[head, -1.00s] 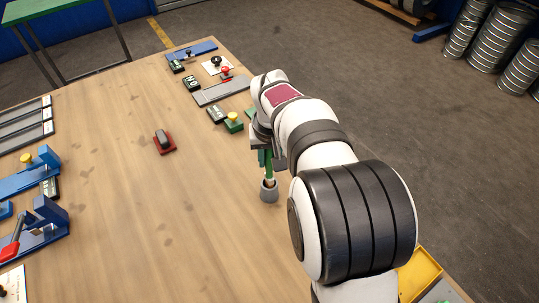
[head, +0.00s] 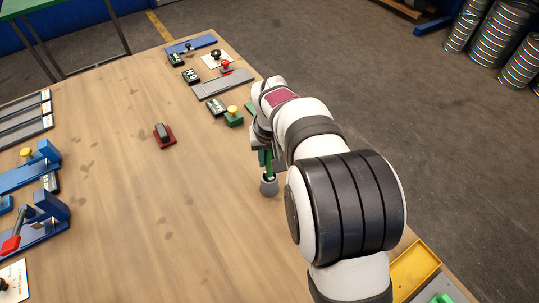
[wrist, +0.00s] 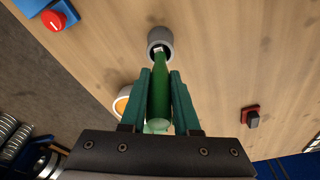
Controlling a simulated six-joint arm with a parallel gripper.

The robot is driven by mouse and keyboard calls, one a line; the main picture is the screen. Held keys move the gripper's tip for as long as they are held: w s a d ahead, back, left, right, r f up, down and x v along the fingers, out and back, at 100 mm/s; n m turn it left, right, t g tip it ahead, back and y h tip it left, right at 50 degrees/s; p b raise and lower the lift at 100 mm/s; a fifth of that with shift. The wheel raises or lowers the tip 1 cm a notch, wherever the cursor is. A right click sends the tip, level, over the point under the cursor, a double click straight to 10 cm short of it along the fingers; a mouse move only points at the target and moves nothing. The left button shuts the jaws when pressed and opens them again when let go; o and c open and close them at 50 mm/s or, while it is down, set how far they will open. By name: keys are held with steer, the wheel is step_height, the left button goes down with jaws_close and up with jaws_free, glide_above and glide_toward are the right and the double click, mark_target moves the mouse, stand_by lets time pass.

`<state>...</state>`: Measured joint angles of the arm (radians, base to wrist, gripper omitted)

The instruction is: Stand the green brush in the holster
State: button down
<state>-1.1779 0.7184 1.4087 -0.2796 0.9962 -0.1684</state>
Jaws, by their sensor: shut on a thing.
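The green brush (wrist: 160,85) is held between the two dark green fingers of my gripper (wrist: 163,88), which are shut on its handle. In the head view the brush (head: 269,165) stands roughly upright beneath my gripper (head: 265,155), partly hidden by it. The holster is a small grey cup (head: 268,187) on the table, directly under the brush. In the wrist view the brush's pale lower end lies at the mouth of the holster (wrist: 167,37). How deep it sits inside I cannot tell.
A red block with a dark top (head: 164,136) lies left of the holster. A green box with a yellow button (head: 233,117) stands behind. Blue fixtures (head: 45,215) line the left edge, a yellow tray (head: 415,270) the front right.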

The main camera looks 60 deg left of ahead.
steer(key=shift+f, duration=0.45)
steer(key=c, duration=0.6)
jaws_free()
steer(key=shift+o, duration=0.2)
step_height(320, 180, up, 16)
steer(key=s+d, duration=0.1)
steer(key=d, duration=0.1)
steer(key=shift+d+f, duration=0.15)
steer(key=shift+f, duration=0.05)
